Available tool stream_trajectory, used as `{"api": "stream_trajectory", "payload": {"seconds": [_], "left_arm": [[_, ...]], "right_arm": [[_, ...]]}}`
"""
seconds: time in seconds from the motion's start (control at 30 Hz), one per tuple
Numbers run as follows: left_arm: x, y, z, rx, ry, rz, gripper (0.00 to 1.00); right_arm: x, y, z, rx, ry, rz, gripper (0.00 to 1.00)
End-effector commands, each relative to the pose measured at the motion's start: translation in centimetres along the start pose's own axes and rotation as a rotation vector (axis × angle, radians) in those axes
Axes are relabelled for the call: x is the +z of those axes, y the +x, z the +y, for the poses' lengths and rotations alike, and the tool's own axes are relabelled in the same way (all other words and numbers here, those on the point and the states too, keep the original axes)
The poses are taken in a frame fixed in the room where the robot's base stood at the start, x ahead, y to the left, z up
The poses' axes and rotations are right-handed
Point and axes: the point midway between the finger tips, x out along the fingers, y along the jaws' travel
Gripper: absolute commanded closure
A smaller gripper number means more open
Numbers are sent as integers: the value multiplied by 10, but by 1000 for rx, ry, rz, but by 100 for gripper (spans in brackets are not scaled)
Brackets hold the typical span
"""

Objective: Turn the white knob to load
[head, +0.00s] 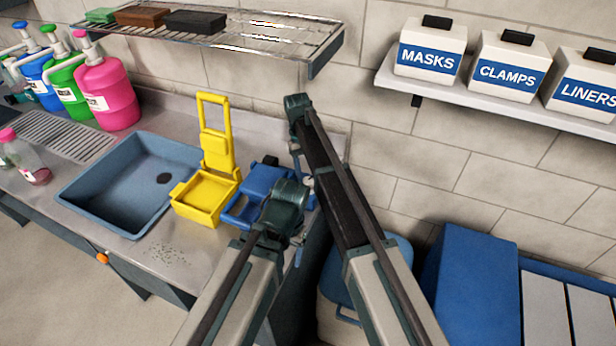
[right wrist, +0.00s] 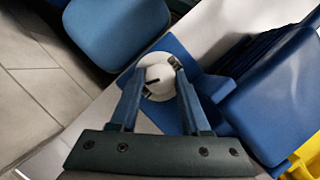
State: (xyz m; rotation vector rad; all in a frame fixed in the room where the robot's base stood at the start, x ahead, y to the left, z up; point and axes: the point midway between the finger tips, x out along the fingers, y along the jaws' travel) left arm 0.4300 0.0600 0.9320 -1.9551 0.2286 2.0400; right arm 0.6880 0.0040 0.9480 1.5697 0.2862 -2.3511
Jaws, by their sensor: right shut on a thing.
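The white knob (right wrist: 155,82) has a dark mark on its face and sits on a blue plate (right wrist: 182,52) at the counter edge. In the right wrist view my right gripper (right wrist: 159,76) has one finger on each side of the knob and is shut on it. In the head view my arms cover most of this spot, and only a small pale bit of the knob (head: 309,182) shows beside the dark arm joint. The knob's setting cannot be read, and no label for load is legible.
A blue bucket-like unit (head: 262,180) and a yellow one (head: 207,196) stand left of the knob, beside a blue sink (head: 103,190). A blue-lidded bin (head: 398,250) is below right. A wire shelf (head: 250,38) hangs above.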

Motion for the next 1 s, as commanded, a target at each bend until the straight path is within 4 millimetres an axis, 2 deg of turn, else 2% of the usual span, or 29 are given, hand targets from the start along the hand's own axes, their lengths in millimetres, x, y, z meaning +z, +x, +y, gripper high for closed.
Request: {"api": "stream_trajectory", "payload": {"seconds": [0.4,0.9,0.93,1.0], "left_arm": [[0,0,0,0,0,0,24],[0,0,0,0,0,0,24],[0,0,0,0,0,0,24],[0,0,0,0,0,0,24]], "right_arm": [[0,0,-1,58,-139,1,100],[0,0,-1,64,-152,2,100],[0,0,-1,64,-152,2,52],[0,0,-1,64,-152,2,39]]}}
